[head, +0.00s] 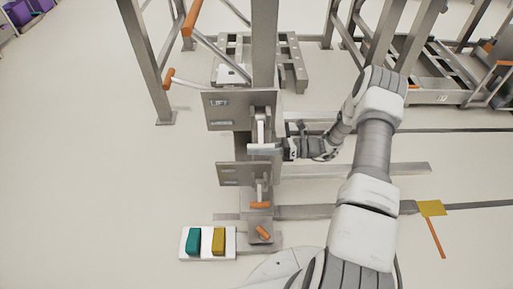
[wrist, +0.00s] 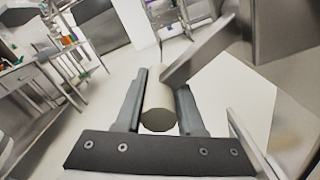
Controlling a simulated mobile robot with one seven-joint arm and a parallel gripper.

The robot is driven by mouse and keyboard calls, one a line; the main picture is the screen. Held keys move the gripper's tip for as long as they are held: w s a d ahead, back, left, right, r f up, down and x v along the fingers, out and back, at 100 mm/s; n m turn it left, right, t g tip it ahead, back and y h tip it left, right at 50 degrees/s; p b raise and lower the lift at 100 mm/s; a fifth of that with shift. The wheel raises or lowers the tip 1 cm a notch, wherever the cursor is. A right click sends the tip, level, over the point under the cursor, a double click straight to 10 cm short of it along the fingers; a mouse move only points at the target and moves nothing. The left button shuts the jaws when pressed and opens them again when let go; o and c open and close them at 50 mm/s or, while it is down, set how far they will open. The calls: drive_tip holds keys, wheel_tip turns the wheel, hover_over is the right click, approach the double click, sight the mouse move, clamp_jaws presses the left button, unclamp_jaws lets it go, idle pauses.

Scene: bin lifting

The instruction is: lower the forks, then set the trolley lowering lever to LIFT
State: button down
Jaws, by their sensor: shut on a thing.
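A steel trolley column (head: 265,50) stands in the middle of the head view. Its upper plate (head: 240,97) carries a LIFT label above a second label too small to read surely. A lever (head: 261,128) hangs down in front of this plate and ends in a grey crossbar handle (head: 263,149). My gripper (head: 285,150) is at the right end of this handle. In the wrist view my gripper (wrist: 160,90) has its two fingers on either side of the round grey handle (wrist: 158,108), shut on it. Fork-like bars (head: 405,169) reach right from the column, low over the floor.
A lower plate (head: 230,174) has another lever with an orange grip (head: 260,205). A white box with teal and yellow buttons (head: 207,243) sits at the column's foot. A yellow flag (head: 431,208) lies right.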

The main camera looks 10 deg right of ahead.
drive_tip(key=r+m+p, duration=0.2)
drive_tip(key=r, duration=0.1)
drive_tip(key=shift+s+m+p, duration=0.3)
drive_tip(key=shift+s+p, duration=0.05)
drive_tip(key=shift+s, duration=0.05)
wheel_tip(320, 180, up, 3)
drive_tip(key=m+p, duration=0.3)
drive_tip(key=shift+m, duration=0.3)
drive_tip(key=r+m+p, duration=0.1)
drive_tip(key=r+m, duration=0.1)
drive_tip(key=shift+w+r+m+p, duration=0.1)
drive_tip(key=shift+w+m+p, duration=0.1)
drive_tip(key=shift+m+p, duration=0.15)
drive_tip(key=shift+w+r, duration=0.25)
drive_tip(key=shift+r, duration=0.2)
drive_tip(key=shift+w+r, duration=0.2)
drive_tip(key=c, duration=0.5)
unclamp_jaws()
drive_tip(key=shift+c, duration=0.2)
drive_tip(key=shift+f, duration=0.1)
drive_tip(key=shift+s+f, duration=0.1)
drive_tip(key=shift+s, duration=0.05)
